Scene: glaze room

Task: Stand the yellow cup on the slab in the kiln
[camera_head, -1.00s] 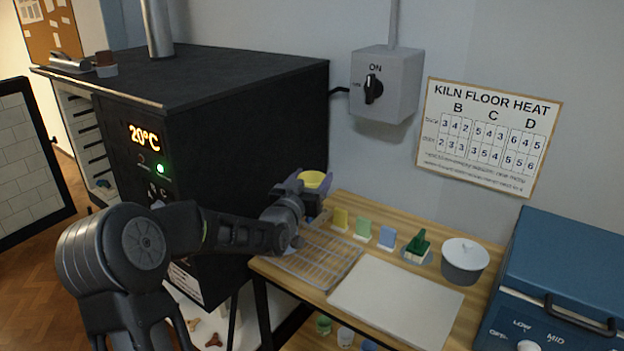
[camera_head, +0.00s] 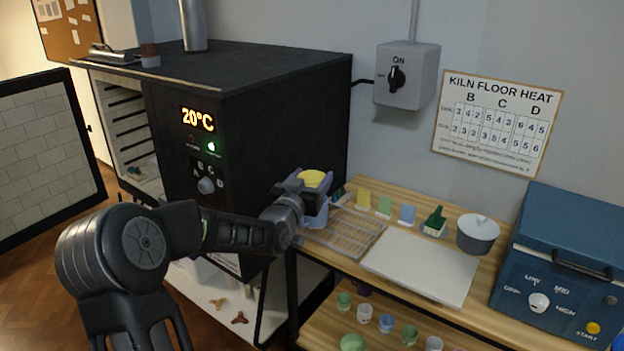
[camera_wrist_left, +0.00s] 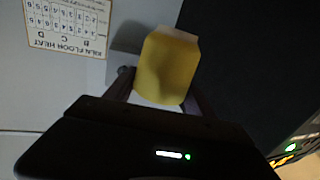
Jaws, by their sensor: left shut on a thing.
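The yellow cup (camera_head: 312,178) is held in my left gripper (camera_head: 316,190), near the kiln's right side and above the back left of the wooden table. In the left wrist view the yellow cup (camera_wrist_left: 167,68) sits between the two fingers, which are shut on it. The black kiln (camera_head: 285,105) stands at the left with its door (camera_head: 45,150) swung open to the left. Its opening shows pale walls and several dark ledges. A slab inside the kiln cannot be made out clearly. My right gripper is not in view.
Several small cups stand on the lower shelf. A switch box (camera_head: 407,76) hangs on the wall.

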